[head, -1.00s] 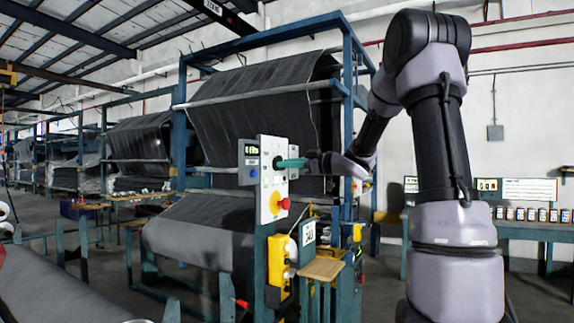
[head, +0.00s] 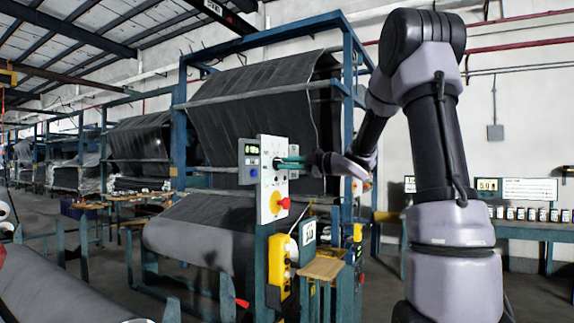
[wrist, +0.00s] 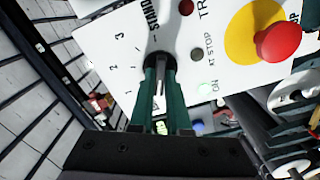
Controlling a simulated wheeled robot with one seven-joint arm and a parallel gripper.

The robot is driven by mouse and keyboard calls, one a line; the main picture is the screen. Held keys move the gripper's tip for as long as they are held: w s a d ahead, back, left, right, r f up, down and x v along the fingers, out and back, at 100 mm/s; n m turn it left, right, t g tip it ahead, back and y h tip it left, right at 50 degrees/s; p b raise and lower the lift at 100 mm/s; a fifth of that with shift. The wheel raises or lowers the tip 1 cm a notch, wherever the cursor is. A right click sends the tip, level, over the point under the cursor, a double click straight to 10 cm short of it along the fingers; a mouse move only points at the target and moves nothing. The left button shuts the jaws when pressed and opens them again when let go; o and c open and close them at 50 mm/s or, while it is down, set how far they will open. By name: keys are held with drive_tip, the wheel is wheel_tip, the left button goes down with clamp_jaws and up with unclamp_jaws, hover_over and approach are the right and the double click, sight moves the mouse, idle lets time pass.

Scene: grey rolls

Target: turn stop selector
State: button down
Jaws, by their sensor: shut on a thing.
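The stop selector is a dark knob (wrist: 158,58) on a white control panel (head: 270,215), with "STAND" and numbers 1 to 3 printed around it. My gripper (wrist: 159,82) has green fingers, one on each side of the knob's grip, and is shut on it. In the head view my gripper (head: 287,162) reaches the panel's upper part from the right, its two fingers showing one above the other. The knob is mostly hidden by the fingers in both views.
A red mushroom button (wrist: 278,42) on a yellow disc sits on the same panel, right of the knob. A small display box (head: 250,161) is left of the panel. A yellow pendant box (head: 279,268) hangs below.

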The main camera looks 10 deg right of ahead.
drive_tip(key=n, duration=0.7)
drive_tip(key=shift+f, duration=0.15)
idle(0.4)
drive_tip(key=c, duration=0.9)
unclamp_jaws()
drive_tip(key=v, duration=1)
drive_tip(key=shift+s+d, duration=0.3)
